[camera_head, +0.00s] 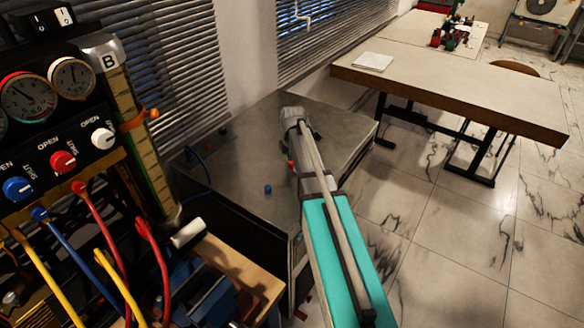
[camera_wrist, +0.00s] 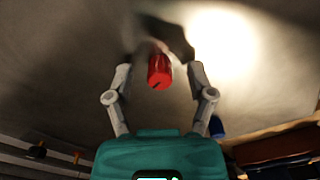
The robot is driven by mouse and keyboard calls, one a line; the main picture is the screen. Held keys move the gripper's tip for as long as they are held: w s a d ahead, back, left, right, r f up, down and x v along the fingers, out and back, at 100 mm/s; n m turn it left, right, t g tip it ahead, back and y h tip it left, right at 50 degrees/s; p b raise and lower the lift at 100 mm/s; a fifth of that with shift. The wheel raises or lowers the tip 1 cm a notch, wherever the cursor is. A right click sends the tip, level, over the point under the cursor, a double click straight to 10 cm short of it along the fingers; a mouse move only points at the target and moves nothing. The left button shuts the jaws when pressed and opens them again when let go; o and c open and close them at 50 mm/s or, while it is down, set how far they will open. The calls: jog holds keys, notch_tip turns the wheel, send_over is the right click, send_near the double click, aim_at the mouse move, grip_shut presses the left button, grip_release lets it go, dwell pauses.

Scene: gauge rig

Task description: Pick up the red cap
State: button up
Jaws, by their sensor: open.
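The red cap (camera_wrist: 159,72) shows in the wrist view, a small ribbed cylinder over the grey bench top. It lies between the two grey fingers of my gripper (camera_wrist: 160,78), with a visible gap on each side. My gripper is open and holds nothing. In the head view a small piece of the red cap (camera_head: 291,163) shows at the left edge of my arm, which hides the rest. I cannot clearly make out the fingers in the head view.
A blue cap (camera_head: 268,189) stands on the grey bench (camera_head: 245,145), left of my arm; it also shows in the wrist view (camera_wrist: 216,127). A gauge panel with hoses (camera_head: 55,120) stands at the left. A wooden table (camera_head: 450,100) is at the back right.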

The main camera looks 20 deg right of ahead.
dwell(0.5)
jog(key=c, duration=0.9)
